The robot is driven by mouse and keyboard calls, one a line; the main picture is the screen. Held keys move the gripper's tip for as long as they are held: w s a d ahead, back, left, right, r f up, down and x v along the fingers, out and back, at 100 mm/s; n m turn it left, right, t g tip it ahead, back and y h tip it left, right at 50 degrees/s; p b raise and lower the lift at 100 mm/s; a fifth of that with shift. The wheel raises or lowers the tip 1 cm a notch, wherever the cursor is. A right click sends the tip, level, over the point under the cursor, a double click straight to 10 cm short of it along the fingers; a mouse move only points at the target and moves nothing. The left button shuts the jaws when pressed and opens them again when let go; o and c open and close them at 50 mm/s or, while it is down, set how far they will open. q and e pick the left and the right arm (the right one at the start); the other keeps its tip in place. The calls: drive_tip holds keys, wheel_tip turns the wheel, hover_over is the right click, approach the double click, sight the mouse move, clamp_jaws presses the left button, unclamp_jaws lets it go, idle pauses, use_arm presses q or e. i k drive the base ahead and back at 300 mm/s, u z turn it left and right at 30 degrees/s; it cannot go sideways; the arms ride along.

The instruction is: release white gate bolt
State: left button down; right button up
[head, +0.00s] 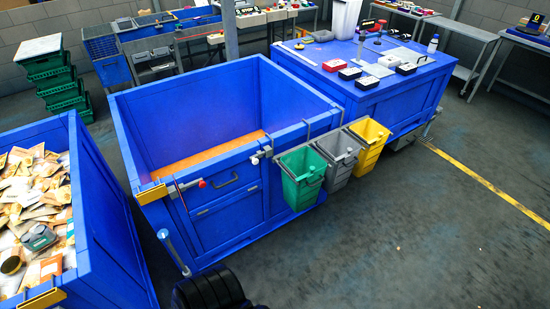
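A blue bin (119,131) stands in the middle with an open top and an orange floor or load inside. Its front wall holds a gate panel (228,213) with a dark handle. A small white bolt (262,155) sits at the gate's upper right, just left of the green bucket. A bolt with a red knob (200,184) sits at the gate's upper left. The exact position of the white bolt is too small to tell. No gripper fingers show; only a black rounded part, likely mine, appears at the bottom edge.
Green (303,178), grey (338,158) and yellow (369,146) buckets hang at the bin's right corner. A blue bin full of packets (90,190) stands left. A blue worktable (345,68) stands behind right. The floor at front right is clear.

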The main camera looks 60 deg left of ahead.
sight(253, 157)
drive_tip(key=u, duration=0.6)
drive_tip(key=i, duration=0.85)
drive_tip(key=u, duration=0.8)
